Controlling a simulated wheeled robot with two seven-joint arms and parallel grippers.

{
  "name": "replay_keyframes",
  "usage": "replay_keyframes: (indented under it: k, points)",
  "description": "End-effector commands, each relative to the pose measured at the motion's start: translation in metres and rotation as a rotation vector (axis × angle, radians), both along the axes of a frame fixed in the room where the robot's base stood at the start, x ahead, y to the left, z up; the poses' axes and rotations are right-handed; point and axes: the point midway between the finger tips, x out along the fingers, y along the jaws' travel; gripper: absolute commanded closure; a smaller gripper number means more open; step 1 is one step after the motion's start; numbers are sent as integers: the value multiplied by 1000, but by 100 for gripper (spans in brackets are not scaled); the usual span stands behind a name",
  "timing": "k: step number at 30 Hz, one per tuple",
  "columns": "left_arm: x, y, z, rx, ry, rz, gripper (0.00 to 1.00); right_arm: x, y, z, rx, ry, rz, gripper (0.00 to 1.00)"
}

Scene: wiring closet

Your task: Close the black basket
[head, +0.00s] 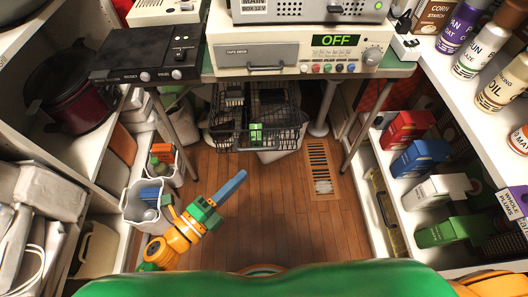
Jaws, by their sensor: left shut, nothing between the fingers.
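The black wire basket (282,136) is under the green-topped table, in the upper middle of the head view. It juts toward me past the table's front edge, with a green piece (256,133) at its front rim. Dark items lie inside, and its back part is hidden by the table and the devices. My left gripper (240,176) has blue fingers that are shut and empty. It is over the wooden floor, nearer to me than the basket and apart from it. My right gripper is not in view.
The table (400,71) carries a tape deck (258,57) and a black device (145,55). White bins (135,209) stand left of my left arm. Shelves with boxes (406,128) line the right side. The wooden floor around a vent (320,170) is clear.

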Motion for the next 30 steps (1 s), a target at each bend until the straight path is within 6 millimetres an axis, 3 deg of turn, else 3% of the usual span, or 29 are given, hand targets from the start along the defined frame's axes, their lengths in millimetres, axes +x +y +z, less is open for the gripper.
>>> replay_keyframes:
  k: [5, 16, 22, 30]
  points:
    - [11, -18, 10, 13, -40, -24, 100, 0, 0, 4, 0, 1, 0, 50]
    - [69, -74, 9, 8, -34, -19, 100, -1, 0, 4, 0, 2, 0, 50]
    - [99, -75, 7, 11, -33, -19, 100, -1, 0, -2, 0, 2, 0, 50]
    - [109, -74, 8, 11, -30, -19, 100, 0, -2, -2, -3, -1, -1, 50]
